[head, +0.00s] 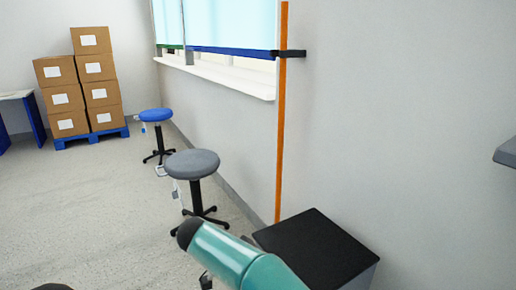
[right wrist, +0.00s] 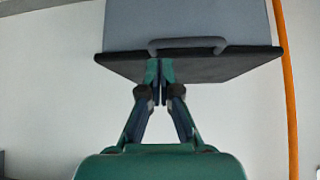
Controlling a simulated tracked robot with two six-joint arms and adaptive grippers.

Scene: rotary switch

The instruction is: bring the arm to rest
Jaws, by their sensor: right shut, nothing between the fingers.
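My right gripper (right wrist: 160,72) shows in the right wrist view with its teal fingers closed together and nothing held between them. Its fingertips overlap the black top of a grey cabinet (right wrist: 120,63) in the picture; I cannot tell how far apart they are. A teal link of my arm (head: 235,258) crosses the bottom of the head view; no gripper shows there. My left gripper is in neither view. No rotary switch can be made out.
The same black-topped cabinet (head: 315,247) stands against the wall, close to my arm link. An orange pole (head: 281,120) rises behind it. A grey stool (head: 192,164) and a blue stool (head: 156,115) stand along the wall. Stacked boxes (head: 82,85) are farther back.

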